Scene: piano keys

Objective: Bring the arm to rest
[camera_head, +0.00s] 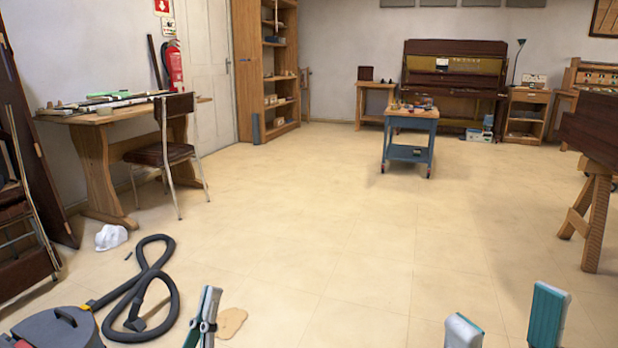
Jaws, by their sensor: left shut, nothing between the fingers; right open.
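My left gripper (205,316) shows at the bottom edge, left of the middle. Its fingers are together, point up and hold nothing. My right gripper (506,322) is at the bottom right. Its two teal-and-grey fingers stand wide apart, with only floor between them. Both grippers are seen above the bare tile floor, and the arms behind them are outside the picture. No piano keys can be made out clearly; long light and green strips (110,100) lie on the wooden desk (92,150) at the left.
A chair (167,153) stands by the desk. A blue cart (410,140) and an upright piano (455,75) are further back. The middle floor is clear.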

